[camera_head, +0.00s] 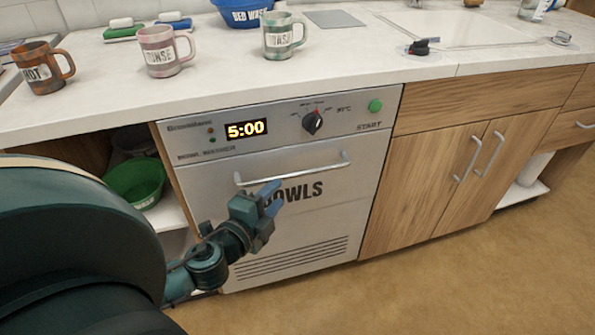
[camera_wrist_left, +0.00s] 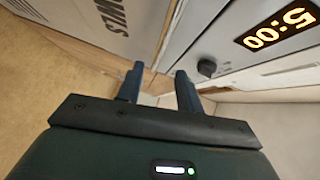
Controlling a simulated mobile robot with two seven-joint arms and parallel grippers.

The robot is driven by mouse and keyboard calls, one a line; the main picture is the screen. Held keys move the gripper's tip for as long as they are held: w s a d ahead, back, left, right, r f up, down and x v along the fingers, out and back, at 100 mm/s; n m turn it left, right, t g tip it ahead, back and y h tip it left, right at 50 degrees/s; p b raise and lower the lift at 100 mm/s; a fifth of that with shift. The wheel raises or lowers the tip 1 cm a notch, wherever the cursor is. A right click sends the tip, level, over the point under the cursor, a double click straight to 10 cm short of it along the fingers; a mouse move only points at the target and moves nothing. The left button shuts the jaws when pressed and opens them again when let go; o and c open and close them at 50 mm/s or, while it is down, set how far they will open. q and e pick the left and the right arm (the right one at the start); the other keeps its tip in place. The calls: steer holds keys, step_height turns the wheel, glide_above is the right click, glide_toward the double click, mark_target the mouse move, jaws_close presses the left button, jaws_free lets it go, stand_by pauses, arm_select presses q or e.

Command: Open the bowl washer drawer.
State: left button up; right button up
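The bowl washer (camera_head: 310,235) is a grey front built in under the counter. Its drawer, lettered BOWLS, looks shut, with a silver bar handle (camera_head: 320,167) across the top. My left gripper (camera_head: 270,197) is in front of the drawer, near the left part of the handle. In the left wrist view its two fingers (camera_wrist_left: 159,82) stand apart. The handle (camera_wrist_left: 172,35) runs toward the gap between them there; I cannot tell whether it lies between the fingertips. My right gripper is in neither view.
The panel above has a 5:00 display (camera_head: 246,129), a dial (camera_head: 312,122) and a green start button (camera_head: 375,106). Mugs (camera_head: 164,52) and a blue bowl (camera_head: 243,14) stand on the counter. A green bowl (camera_head: 135,182) sits on the open shelf at left. The floor in front is clear.

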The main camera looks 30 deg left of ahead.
mark_target(293, 177)
arm_select(q)
steer(key=w, duration=0.3)
steer(key=w+f, duration=0.1)
steer(key=w, duration=0.6)
steer(key=shift+a+f, duration=0.25)
steer(key=shift+a, duration=0.1)
steer(key=shift+s, duration=0.1)
jaws_close()
